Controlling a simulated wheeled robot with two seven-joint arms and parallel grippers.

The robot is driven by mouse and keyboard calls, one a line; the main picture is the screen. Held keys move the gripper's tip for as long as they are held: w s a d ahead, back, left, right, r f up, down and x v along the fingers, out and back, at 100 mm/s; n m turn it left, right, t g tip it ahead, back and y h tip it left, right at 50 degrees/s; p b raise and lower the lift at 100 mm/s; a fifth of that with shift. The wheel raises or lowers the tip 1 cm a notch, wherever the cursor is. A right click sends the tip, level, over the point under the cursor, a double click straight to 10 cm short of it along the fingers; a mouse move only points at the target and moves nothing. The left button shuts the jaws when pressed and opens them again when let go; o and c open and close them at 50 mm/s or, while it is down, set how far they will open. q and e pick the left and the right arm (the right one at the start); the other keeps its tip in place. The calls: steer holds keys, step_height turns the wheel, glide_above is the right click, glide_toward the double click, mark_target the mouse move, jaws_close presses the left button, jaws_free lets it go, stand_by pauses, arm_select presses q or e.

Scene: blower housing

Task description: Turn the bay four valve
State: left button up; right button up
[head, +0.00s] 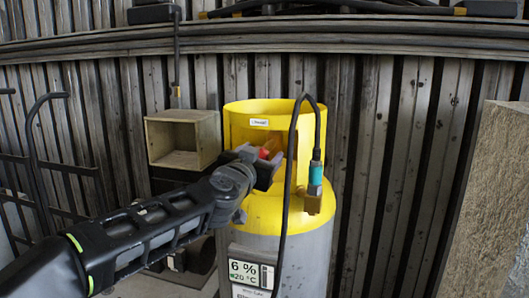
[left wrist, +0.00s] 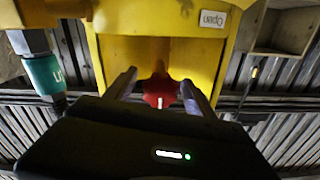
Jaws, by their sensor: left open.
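A red valve knob (head: 264,154) sits inside the yellow collar (head: 250,107) of a grey gas cylinder (head: 305,262). In the left wrist view the red knob (left wrist: 160,90) has a lobed rim and a small white mark. My left gripper (head: 268,168) reaches in from the left to the collar's opening. In the left wrist view its two fingers (left wrist: 158,88) are apart, one on each side of the knob. I cannot tell whether they touch it. My right gripper is not in view.
A black hose (head: 291,150) with a teal connector (head: 315,173) hangs over the cylinder's right side. An open wooden box (head: 209,138) is behind at left. A hand truck (head: 37,150) stands far left. A wooden post (head: 487,200) stands at right.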

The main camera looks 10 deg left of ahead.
arm_select(q)
steer(key=shift+w, duration=1.35)
steer(key=c, duration=1.4)
